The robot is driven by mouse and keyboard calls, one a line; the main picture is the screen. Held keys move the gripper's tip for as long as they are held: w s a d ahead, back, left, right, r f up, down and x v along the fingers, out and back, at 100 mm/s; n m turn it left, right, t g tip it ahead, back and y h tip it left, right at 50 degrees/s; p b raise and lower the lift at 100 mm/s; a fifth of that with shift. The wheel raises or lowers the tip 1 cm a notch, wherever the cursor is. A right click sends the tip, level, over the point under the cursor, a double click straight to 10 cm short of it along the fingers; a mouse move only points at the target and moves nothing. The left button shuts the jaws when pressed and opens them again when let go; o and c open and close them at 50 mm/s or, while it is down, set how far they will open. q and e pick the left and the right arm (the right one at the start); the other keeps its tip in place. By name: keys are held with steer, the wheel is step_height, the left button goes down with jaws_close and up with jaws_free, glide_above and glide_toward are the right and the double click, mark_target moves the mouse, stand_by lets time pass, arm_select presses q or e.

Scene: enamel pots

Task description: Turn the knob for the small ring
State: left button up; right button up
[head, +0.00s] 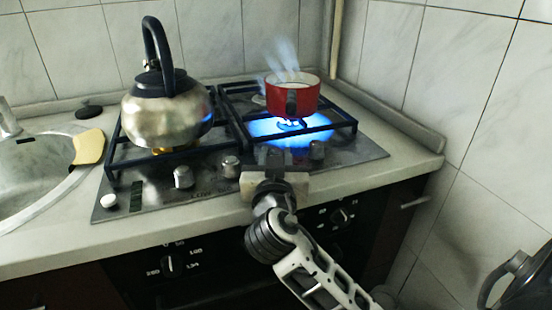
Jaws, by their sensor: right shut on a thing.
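My right gripper (272,163) reaches up from the bottom to the hob's front edge. It is shut on a control knob, which its fingers mostly hide, in the row between two other visible knobs. To the left are a silver knob (183,177) and another knob (230,166); to the right is a knob (317,150). A red pot (292,97) stands on the right grate over a bright blue flame (290,127), with wisps rising above it. My left gripper is out of view.
A steel kettle (167,115) with a black handle stands on the left grate over a small yellowish glow. A yellow sponge (89,146) lies by the sink (30,170). Below are dark oven fronts with dials. A tiled wall closes off the right side.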

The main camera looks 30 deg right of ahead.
steer(key=o, duration=1)
steer(key=shift+s, duration=0.1)
steer(key=b+v, duration=0.1)
steer(key=v, duration=0.5)
steer(key=shift+a, duration=0.1)
steer(key=shift+s+a, duration=0.3)
steer(key=shift+s, duration=0.25)
